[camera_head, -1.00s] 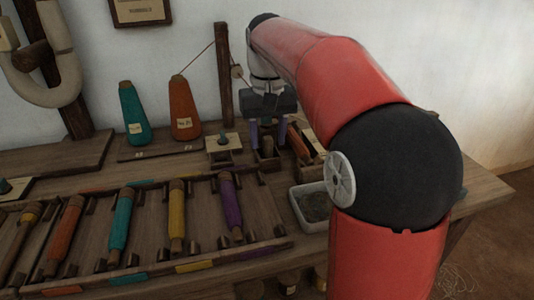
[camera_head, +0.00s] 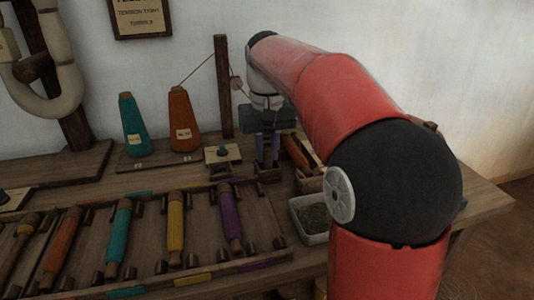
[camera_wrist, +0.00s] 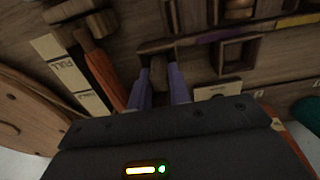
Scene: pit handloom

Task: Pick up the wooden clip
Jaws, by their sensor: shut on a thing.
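My gripper (camera_head: 267,152) points down at the back right of the bench, in the gap between the small white-topped block and an orange rod. In the wrist view my gripper (camera_wrist: 161,88) has its two purple fingers closed on the wooden clip (camera_wrist: 159,72), a small brown wooden piece. The clip sits between the fingertips, at bench level; I cannot tell whether it is clear of the surface. In the head view the clip is mostly hidden by the fingers and the wood around it.
The orange rod (camera_wrist: 103,72) and a white card marked FULL (camera_wrist: 66,72) lie close left in the wrist view. A grey tray (camera_head: 312,222) stands in front. A rack of coloured bobbins (camera_head: 175,228) lies left. Teal and orange cones (camera_head: 184,120) and a post (camera_head: 223,85) stand behind.

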